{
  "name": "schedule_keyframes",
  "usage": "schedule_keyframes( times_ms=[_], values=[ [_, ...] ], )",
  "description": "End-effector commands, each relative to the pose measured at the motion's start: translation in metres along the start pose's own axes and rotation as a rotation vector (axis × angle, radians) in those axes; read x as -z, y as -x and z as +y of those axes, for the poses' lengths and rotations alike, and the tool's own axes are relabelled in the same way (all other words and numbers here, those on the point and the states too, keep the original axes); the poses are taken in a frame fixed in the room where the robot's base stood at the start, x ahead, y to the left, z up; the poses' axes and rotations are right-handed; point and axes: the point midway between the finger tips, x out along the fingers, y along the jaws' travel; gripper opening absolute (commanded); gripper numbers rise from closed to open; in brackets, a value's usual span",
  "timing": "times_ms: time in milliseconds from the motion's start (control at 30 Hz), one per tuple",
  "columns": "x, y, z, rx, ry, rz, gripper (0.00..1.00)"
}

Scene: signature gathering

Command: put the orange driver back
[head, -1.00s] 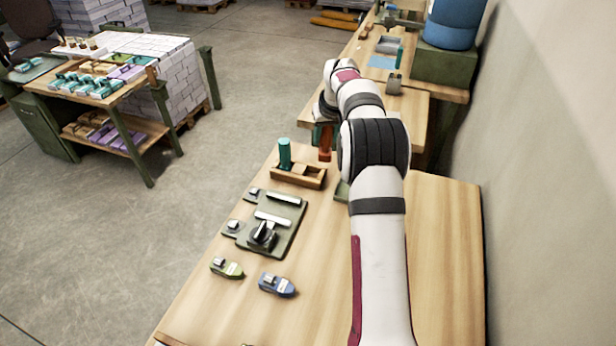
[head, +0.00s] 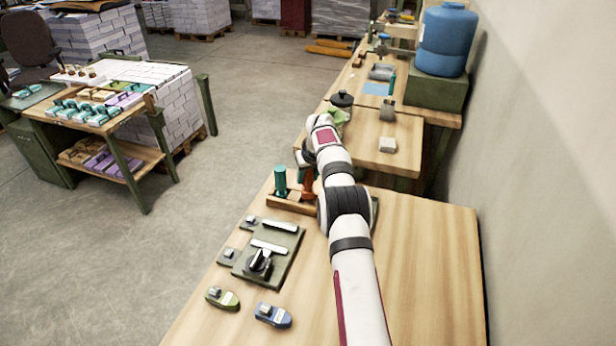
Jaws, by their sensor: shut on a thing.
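The orange driver (head: 308,182) is upright at the right part of the small wooden holder (head: 285,205). My gripper (head: 307,169) is shut on its upper part; the wrist hides much of the fingers. I cannot tell whether the driver's lower end is in the holder or just above it. A teal driver (head: 280,180) stands upright at the holder's left end. My arm covers the holder's right end.
A green plate (head: 276,267) with metal bars and a black knob lies in front of the holder. A green-yellow block (head: 222,298) and a blue block (head: 273,315) lie nearer. The bench's right side is clear. A second bench (head: 400,133) stands behind.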

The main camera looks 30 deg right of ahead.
Motion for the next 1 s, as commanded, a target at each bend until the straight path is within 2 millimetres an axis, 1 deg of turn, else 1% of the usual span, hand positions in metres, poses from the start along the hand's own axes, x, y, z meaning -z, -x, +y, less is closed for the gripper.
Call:
schedule_keyframes(
  times_ms=[233,667,700,767,800,867,1000],
  values=[
    [0.000,-0.001,0.000,0.000,0.000,0.001,0.00],
    [-0.005,-0.011,0.000,-0.001,0.001,0.001,0.00],
    [-0.005,-0.011,0.000,-0.001,0.001,0.000,0.44],
    [-0.005,-0.011,0.000,-0.001,0.001,0.001,0.55],
    [-0.005,-0.011,0.000,-0.001,0.001,0.001,0.62],
    [-0.005,-0.011,0.000,-0.001,0.001,0.001,0.73],
    [-0.005,-0.011,0.000,-0.001,0.001,0.001,0.73]
  ],
)
